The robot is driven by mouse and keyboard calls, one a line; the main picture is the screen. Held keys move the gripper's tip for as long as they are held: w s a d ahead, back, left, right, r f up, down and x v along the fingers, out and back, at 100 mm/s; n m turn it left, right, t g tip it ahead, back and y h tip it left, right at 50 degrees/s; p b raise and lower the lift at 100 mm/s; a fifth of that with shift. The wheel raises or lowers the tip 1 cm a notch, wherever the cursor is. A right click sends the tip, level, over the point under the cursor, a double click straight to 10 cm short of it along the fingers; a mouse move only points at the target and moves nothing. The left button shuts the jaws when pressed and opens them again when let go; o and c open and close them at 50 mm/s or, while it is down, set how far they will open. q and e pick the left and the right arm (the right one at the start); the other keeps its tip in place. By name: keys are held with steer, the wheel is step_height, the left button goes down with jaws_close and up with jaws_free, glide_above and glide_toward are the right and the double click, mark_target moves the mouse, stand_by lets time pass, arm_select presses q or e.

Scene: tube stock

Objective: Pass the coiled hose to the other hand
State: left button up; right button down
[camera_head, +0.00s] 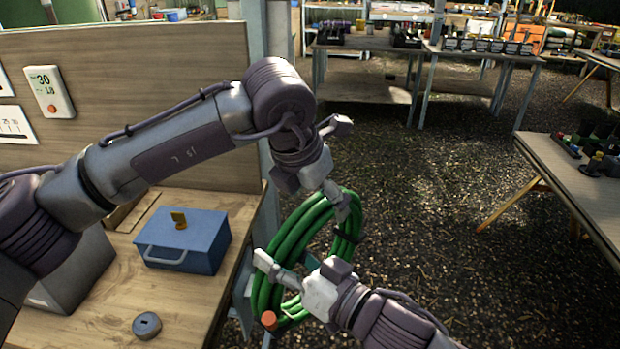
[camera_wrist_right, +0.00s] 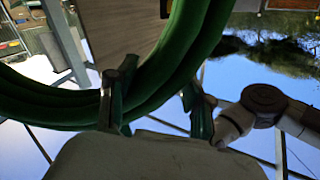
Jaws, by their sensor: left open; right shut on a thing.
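The coiled hose (camera_head: 290,240) is a green ring of several loops with an orange end, held up off the ground beside the wooden bench. My right gripper (camera_head: 277,270) is shut on the lower part of the coil. The right wrist view shows the green loops (camera_wrist_right: 190,50) at its fingers (camera_wrist_right: 158,102). My left gripper (camera_head: 338,196) is open at the upper right of the coil, with one finger against or just in front of the loops. Its other finger is hard to make out, so I cannot tell whether the hose lies between them.
The bench (camera_head: 185,295) on the left carries a blue toolbox (camera_head: 185,240) and a small grey ring (camera_head: 146,325). A wooden panel (camera_head: 150,60) stands behind it. Another table (camera_head: 570,175) is at the right, with further tables behind. The gravel floor (camera_head: 430,190) between them is clear.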

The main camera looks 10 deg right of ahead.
arm_select(q)
steer(key=shift+x, duration=2.25)
arm_select(e)
steer(key=shift+r, duration=0.15)
arm_select(q)
steer(key=shift+r, duration=0.1)
steer(key=shift+s+d, duration=0.15)
jaws_close()
arm_select(e)
steer(key=shift+c, duration=1.9)
jaws_free()
